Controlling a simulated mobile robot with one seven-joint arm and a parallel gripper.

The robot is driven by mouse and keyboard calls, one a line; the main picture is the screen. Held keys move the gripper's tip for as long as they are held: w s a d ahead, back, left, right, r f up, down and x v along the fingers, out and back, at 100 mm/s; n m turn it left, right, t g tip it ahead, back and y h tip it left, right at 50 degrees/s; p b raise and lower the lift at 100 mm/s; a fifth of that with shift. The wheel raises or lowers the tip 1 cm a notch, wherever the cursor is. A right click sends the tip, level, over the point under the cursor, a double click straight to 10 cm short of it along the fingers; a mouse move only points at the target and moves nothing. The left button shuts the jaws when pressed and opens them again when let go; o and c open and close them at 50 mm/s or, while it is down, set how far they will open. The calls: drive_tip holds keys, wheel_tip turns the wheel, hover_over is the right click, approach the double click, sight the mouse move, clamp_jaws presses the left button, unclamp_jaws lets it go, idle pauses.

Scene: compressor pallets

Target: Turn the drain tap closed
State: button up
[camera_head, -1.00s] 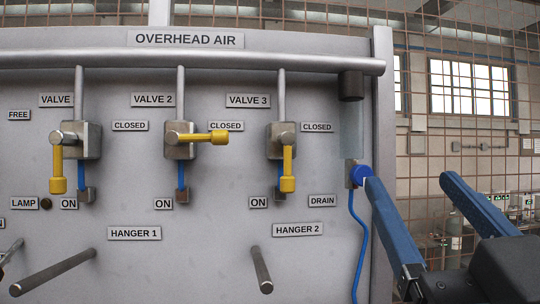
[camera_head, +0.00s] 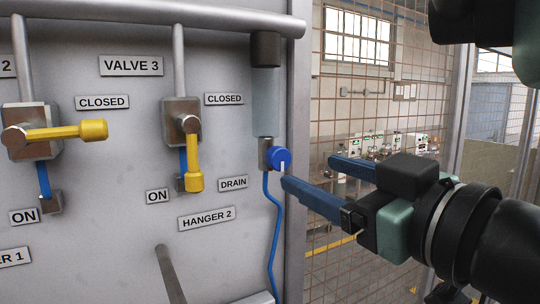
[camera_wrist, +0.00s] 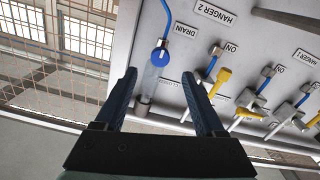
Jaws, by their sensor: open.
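The drain tap (camera_head: 279,159) is a round blue knob with a white mark, below a clear cylinder (camera_head: 265,100) at the panel's right edge. A blue hose hangs from its fitting, and the DRAIN label (camera_head: 233,184) is to its left. In the head view my gripper (camera_head: 306,174) is open and empty, its blue fingers pointing left just right of the tap. In the wrist view the tap (camera_wrist: 160,57) lies beyond the fingertips, between their lines. I see no contact between the fingers and the tap.
Valve 3's yellow handle (camera_head: 194,163) points down and the yellow handle left of it (camera_head: 70,132) points right. A hanger peg (camera_head: 170,273) sticks out of the panel below. A wire mesh fence (camera_head: 345,215) stands behind on the right.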

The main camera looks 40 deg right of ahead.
sight(282, 161)
drive_tip(key=p+x, duration=0.1)
drive_tip(key=x, duration=0.8)
drive_tip(key=shift+w, duration=0.2)
clamp_jaws()
